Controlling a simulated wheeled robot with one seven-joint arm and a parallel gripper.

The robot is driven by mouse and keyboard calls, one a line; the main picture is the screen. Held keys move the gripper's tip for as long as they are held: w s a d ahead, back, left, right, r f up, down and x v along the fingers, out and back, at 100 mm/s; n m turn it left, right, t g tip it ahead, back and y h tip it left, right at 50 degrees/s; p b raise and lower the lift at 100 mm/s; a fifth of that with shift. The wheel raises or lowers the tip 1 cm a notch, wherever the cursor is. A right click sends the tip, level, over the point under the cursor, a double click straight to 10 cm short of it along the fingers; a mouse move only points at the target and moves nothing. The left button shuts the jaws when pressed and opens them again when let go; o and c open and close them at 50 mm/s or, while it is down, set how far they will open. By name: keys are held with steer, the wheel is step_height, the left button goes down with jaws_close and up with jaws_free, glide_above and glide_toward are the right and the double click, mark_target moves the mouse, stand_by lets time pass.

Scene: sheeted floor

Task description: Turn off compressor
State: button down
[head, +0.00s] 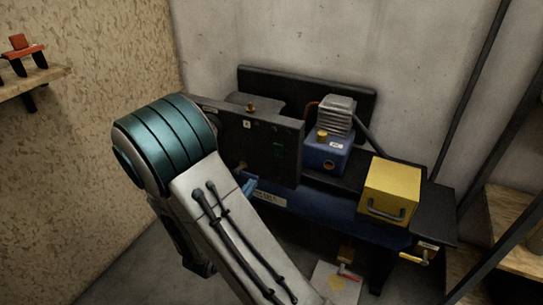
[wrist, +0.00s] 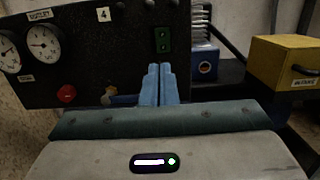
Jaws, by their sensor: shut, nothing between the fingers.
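The compressor stands against the back wall, with a black control panel (head: 235,145), a blue motor block (head: 326,152) and a blue tank or base below. In the wrist view the panel (wrist: 105,65) carries two white gauges (wrist: 42,42), a red knob (wrist: 66,93) and a green two-part switch (wrist: 162,40). In the head view my arm hides most of the gripper (head: 250,186).
A yellow box (head: 390,192) with a handle sits on the right of the unit; a yellow-handled valve (head: 415,258) is below it. Wooden shelves stand at far right (head: 515,220) and upper left (head: 35,82). A brass-coloured valve (wrist: 108,93) is left of my fingers.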

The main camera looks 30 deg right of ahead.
mark_target(276, 148)
steer(key=b+x, duration=0.1)
steer(key=x, duration=1.3)
steer(key=shift+s, duration=0.1)
